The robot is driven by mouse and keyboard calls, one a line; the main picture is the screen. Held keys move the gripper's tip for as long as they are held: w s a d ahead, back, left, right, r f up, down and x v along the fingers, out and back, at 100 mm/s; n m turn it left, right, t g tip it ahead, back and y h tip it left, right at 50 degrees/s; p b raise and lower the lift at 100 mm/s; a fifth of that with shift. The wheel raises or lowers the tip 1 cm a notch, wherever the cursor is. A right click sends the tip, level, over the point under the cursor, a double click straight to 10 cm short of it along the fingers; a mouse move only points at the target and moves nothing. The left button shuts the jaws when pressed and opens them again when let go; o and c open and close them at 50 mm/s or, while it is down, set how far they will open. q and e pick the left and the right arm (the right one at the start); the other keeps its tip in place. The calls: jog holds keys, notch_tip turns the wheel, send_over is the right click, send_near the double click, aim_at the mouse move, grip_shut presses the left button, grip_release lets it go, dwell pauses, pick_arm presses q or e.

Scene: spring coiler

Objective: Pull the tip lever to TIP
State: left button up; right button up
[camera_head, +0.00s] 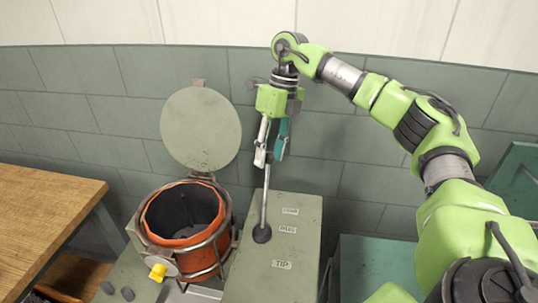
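The tip lever (264,205) is a thin metal rod with a dark round base, standing nearly upright on a grey-green cabinet (245,285). The TIP label (282,265) is on the cabinet top, nearest me, with two more labels farther back that are hard to read. My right gripper (269,158) points down at the lever's upper end, with one pale finger and one teal finger. The rod's top runs up between or just behind the fingertips and is partly hidden. I cannot tell whether the fingers touch it. My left gripper is out of view.
An orange-rimmed pot (150,213) in a metal cage stands left of the lever, its round lid (201,129) raised behind it. A yellow knob (158,272) is at its front. A wooden table (40,215) is at left, a tiled wall (70,120) behind.

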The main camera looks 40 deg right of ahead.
jog(key=shift+x, duration=0.8)
jog(key=shift+r, duration=0.1)
grip_shut()
jog(key=shift+w, duration=0.1)
